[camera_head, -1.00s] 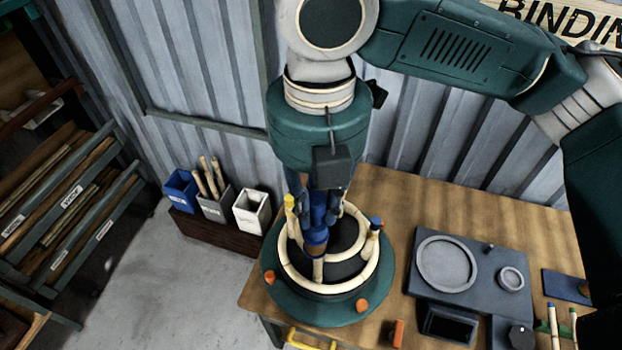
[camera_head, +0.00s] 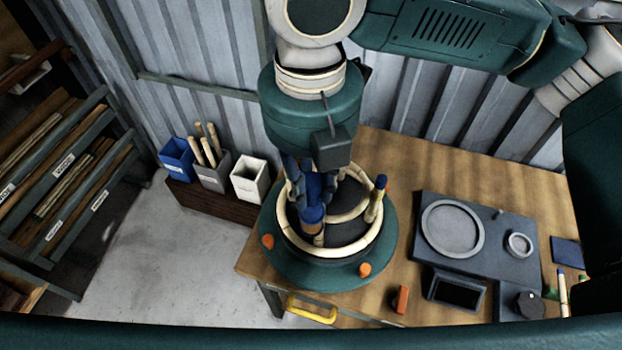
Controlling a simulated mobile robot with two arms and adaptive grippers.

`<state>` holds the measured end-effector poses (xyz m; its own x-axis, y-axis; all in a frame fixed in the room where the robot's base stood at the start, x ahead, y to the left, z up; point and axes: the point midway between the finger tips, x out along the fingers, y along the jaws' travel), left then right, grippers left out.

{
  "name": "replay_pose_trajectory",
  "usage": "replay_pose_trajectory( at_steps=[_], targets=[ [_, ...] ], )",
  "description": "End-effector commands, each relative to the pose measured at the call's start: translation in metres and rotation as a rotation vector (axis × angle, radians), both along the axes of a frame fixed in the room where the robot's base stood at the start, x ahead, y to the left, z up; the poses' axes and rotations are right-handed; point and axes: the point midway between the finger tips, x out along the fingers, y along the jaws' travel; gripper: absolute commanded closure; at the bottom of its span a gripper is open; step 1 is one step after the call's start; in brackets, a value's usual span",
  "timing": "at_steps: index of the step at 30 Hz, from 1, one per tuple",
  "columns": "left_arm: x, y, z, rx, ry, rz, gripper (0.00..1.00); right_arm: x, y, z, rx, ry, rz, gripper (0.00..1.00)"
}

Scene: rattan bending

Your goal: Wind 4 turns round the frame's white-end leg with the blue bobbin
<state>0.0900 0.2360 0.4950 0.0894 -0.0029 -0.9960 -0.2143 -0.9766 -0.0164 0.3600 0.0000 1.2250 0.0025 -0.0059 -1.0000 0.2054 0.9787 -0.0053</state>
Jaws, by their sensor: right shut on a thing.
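The rattan frame (camera_head: 366,243) is a pale ring with upright legs, set on a round green stand (camera_head: 300,279) with orange knobs. One leg with a blue end (camera_head: 376,195) stands at the right of the ring. My right gripper (camera_head: 309,196) reaches down from above, shut on the blue bobbin (camera_head: 313,213), inside the ring near its left front. A short pale leg part shows just below the bobbin; its end is hidden, so I cannot tell its colour. No white end is clear, and turns of strand cannot be made out. My left gripper is not in view.
A grey fixture board (camera_head: 480,275) with round and square recesses lies right of the stand on the wooden table (camera_head: 408,165). An orange block (camera_head: 401,299) lies in front. Blue, grey and white bins (camera_head: 248,178) stand left, beyond the table.

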Motion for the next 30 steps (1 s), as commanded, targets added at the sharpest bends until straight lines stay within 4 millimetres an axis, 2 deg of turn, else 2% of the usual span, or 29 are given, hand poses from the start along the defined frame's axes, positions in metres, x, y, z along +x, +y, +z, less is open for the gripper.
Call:
replay_pose_trajectory(
  at_steps=[12,18,30],
  targets=[
    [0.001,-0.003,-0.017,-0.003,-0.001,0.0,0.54,-0.001,0.0,-0.051,0.001,0.002,0.0,1.0],
    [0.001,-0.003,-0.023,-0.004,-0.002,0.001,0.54,0.0,0.0,-0.069,0.001,0.001,0.0,1.0],
    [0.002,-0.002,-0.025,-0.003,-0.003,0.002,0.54,0.0,0.0,-0.078,0.001,0.0,0.0,1.0]
  ],
)
